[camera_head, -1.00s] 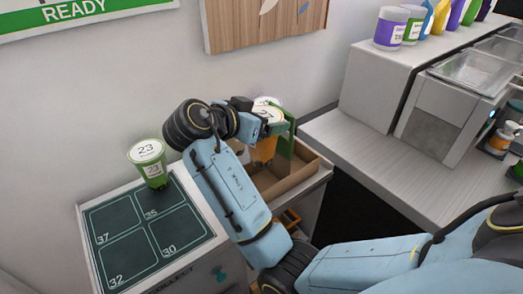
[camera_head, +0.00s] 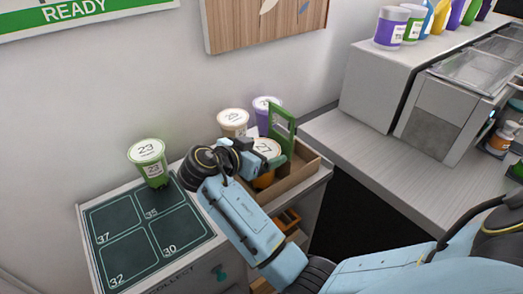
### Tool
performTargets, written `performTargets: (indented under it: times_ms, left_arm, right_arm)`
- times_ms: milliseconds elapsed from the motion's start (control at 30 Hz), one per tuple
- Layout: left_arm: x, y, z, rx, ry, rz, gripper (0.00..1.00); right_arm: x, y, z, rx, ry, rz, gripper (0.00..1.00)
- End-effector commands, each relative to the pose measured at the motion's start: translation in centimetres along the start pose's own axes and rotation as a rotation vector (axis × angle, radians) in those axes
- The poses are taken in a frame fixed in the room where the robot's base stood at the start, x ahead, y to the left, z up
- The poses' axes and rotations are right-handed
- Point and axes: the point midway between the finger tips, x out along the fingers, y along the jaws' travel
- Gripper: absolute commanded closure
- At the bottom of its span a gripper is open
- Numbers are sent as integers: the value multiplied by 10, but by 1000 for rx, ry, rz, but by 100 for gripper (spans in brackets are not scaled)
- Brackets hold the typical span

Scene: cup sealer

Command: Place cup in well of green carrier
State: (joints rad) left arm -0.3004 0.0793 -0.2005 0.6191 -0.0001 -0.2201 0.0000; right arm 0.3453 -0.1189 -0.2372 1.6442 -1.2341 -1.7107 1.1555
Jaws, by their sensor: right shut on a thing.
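An orange cup (camera_head: 266,147) with a white lid marked 27 is in the jaws of my right gripper (camera_head: 268,163). The gripper is shut on the cup from the left. The carrier is a brown tray (camera_head: 300,170) with an upright green handle (camera_head: 284,127). The cup is at the tray's left part, left of the handle. Its lower part is largely hidden by my gripper and arm, so I cannot tell whether its base rests in a well. My left gripper is not in view.
A cup marked 25 (camera_head: 233,123) and a purple cup (camera_head: 266,110) stand behind the carrier by the wall. A green cup marked 23 (camera_head: 149,163) stands at the back of the numbered collection pad (camera_head: 128,252). The grey counter (camera_head: 385,160) to the right is clear.

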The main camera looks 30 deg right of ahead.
Motion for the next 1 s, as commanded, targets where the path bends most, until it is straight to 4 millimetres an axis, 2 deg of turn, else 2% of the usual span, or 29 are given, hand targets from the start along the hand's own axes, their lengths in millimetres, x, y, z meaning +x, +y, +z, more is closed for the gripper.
performTargets:
  times_ms: [100, 133, 233, 567, 667, 1000]
  left_arm:
    - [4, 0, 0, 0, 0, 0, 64]
    - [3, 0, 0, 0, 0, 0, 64]
    - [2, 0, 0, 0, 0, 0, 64]
    - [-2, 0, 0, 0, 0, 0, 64]
    - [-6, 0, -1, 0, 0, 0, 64]
    - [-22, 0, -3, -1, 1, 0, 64]
  right_arm:
    - [1, 0, 2, 3, 2, -1, 74]
    - [1, 0, 3, 0, -1, 1, 13]
    - [1, 0, 2, 0, 0, 1, 0]
    - [-2, 0, -2, 0, 0, 0, 0]
    - [-18, -1, -1, 0, -3, -2, 0]
    - [-90, 0, -2, 0, -3, -2, 0]
